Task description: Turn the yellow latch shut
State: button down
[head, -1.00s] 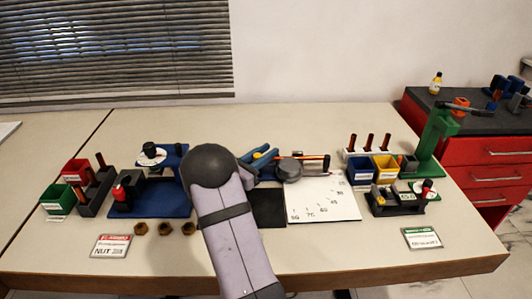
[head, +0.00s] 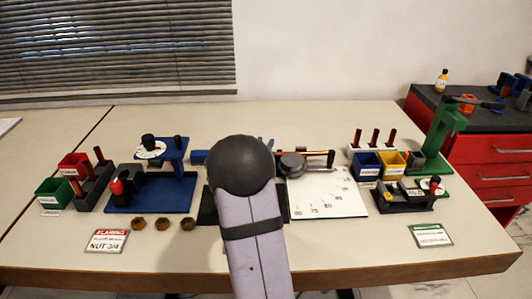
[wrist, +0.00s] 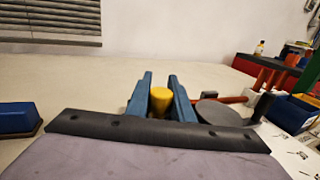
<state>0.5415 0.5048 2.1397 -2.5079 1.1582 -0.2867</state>
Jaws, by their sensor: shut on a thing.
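The yellow latch (wrist: 160,101) shows in the wrist view as a rounded yellow piece between the two blue fingers of my gripper (wrist: 160,80). The fingers stand on either side of it and my gripper is shut on it. In the head view my own arm hides the latch and most of the gripper. I cannot tell the latch's angle from these frames.
Just right of my arm is a dark round disc (head: 292,164) with an orange-tipped rod (head: 320,153), beside a white scale sheet (head: 327,196). A blue stand (head: 150,194) is at left, with several brown nuts (head: 163,223) in front. Coloured bins (head: 367,165) stand at right.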

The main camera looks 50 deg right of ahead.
jog(key=shift+w+a+f+n+t+y+b, duration=0.15)
jog(key=shift+n+t+y+b, duration=0.3)
jog(key=shift+n+t+b, duration=0.25)
jog(key=shift+w+a+r+n+t+y+b, duration=0.1)
jog(key=shift+n+t+y+b, duration=0.35)
jog(key=shift+t, duration=0.35)
jog(key=shift+w, duration=0.1)
jog(key=c, duration=1.6)
grip_release()
jog(key=shift+o, duration=0.2)
jog(key=shift+v, duration=3.7)
jog(key=shift+d, duration=0.1)
